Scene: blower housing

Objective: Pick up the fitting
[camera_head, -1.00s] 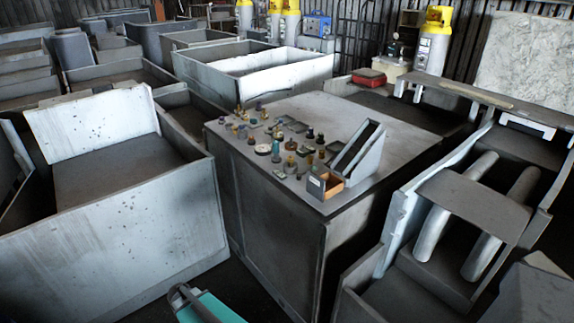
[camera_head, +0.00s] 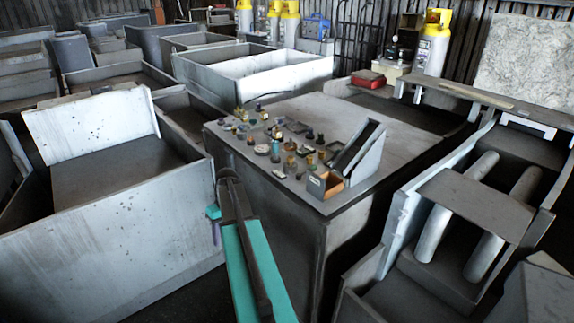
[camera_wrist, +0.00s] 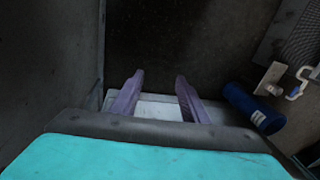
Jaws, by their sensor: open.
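Several small fittings and parts, brass, green, dark and teal, stand in loose rows on the grey bench top (camera_head: 395,112) in the head view. I cannot tell which one is the task's fitting. My gripper shows in the wrist view as two purple fingers (camera_wrist: 157,85), spread apart with nothing between them. In the head view my teal arm rises in front of the bench, with a purple finger (camera_head: 216,232) partly visible at its left. The gripper is outside the bench's left side, apart from the parts. No small bench-top parts are recognisable in the wrist view.
A slanted grey holder (camera_head: 366,155) and a small open orange-brown box (camera_head: 326,185) stand at the bench's right front. A large grey bin (camera_head: 110,225) is close on the left. In the wrist view a blue cylinder (camera_wrist: 252,108) lies right of the fingers.

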